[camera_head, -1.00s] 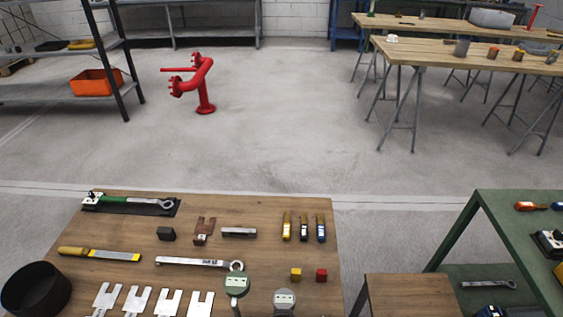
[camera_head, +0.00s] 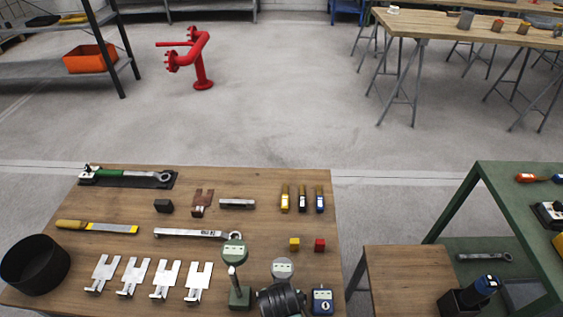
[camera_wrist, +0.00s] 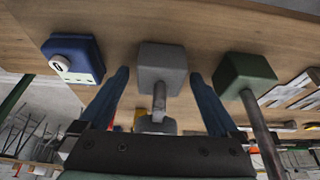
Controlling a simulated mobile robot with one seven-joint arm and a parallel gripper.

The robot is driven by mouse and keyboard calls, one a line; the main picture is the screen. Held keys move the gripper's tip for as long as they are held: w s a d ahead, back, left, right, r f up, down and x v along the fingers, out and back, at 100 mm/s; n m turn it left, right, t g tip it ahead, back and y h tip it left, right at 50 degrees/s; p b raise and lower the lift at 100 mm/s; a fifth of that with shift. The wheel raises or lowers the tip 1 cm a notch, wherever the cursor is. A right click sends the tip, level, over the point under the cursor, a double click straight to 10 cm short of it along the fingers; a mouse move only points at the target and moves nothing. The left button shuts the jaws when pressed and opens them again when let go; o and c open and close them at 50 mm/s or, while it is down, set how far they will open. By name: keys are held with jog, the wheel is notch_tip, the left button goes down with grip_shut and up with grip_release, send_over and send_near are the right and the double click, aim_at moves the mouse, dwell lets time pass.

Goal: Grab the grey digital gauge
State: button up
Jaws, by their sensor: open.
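The grey digital gauge (camera_head: 282,268) stands near the front edge of the wooden table. Its round head shows in the head view, and a dark ribbed shape, seemingly my arm's end, hides its lower part. In the wrist view its grey block base (camera_wrist: 162,62) and metal stem appear upside down between the fingers of my gripper (camera_wrist: 159,75). The blue fingers are open, one on each side, with a gap to the base and nothing held. The gauge's head is mostly hidden behind the stem and gripper body.
A green gauge (camera_head: 234,249) stands close on the left, and a blue device (camera_head: 321,300) on the right. Yellow (camera_head: 294,244) and red (camera_head: 319,245) cubes lie behind. Several metal brackets (camera_head: 199,281) and a black bowl (camera_head: 36,263) stand farther left.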

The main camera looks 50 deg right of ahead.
grip_shut()
dwell(0.5)
jog(key=shift+r, duration=0.1)
